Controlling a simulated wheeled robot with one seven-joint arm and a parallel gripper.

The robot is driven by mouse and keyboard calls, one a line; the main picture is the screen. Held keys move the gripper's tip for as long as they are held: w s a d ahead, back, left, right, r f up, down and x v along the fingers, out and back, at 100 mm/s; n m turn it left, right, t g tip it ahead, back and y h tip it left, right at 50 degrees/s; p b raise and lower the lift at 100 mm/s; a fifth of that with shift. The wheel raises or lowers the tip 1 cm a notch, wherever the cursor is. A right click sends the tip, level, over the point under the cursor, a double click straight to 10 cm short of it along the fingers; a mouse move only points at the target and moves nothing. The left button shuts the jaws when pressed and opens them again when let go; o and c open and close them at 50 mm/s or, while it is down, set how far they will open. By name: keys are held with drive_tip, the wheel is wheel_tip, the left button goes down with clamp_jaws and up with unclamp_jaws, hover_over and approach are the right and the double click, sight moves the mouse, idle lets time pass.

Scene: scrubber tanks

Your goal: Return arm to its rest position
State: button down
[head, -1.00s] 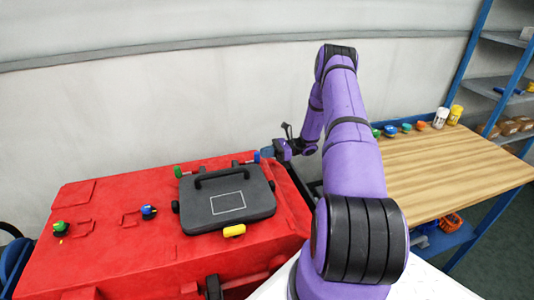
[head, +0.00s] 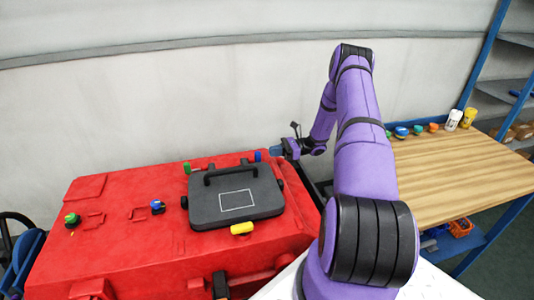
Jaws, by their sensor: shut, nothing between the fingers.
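My purple arm (head: 362,165) rises from the lower right, bends at the top and reaches down behind itself. My gripper (head: 279,149) is at its far end, just beyond the right back corner of the red scrubber machine. It is small in the picture, shut, and holds nothing that I can see. It looks apart from the machine, though the exact gap is hard to judge.
The red machine (head: 130,220) carries a dark lid with a handle (head: 212,207), a yellow latch (head: 242,228), and green and blue knobs. A wooden workbench (head: 460,175) with small caps and bottles stands at right, beside blue shelving (head: 485,60). A pale wall closes the back.

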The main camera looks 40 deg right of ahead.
drive_tip(key=v, duration=0.7)
drive_tip(key=shift+d, duration=0.2)
drive_tip(key=shift+s, duration=0.15)
drive_tip(key=s+a+r+n+g+h, duration=0.1)
drive_tip(key=a+r+n+g+h, duration=0.4)
drive_tip(key=a+r, duration=0.8)
drive_tip(key=s+a+r+n+g+h, duration=0.1)
drive_tip(key=a+r+n+g+h, duration=0.25)
drive_tip(key=a+r+n, duration=0.9)
drive_tip(key=s+a+r+n+t+h, duration=0.2)
drive_tip(key=s+r, duration=0.6)
drive_tip(key=s, duration=0.5)
drive_tip(key=s+a+r+n+t+h, duration=0.3)
drive_tip(key=s+a+r, duration=0.4)
drive_tip(key=s, duration=0.5)
drive_tip(key=r+t+h, duration=0.1)
drive_tip(key=h, duration=0.1)
drive_tip(key=shift+s+a+r+n+h, duration=0.35)
drive_tip(key=shift+s+r, duration=0.05)
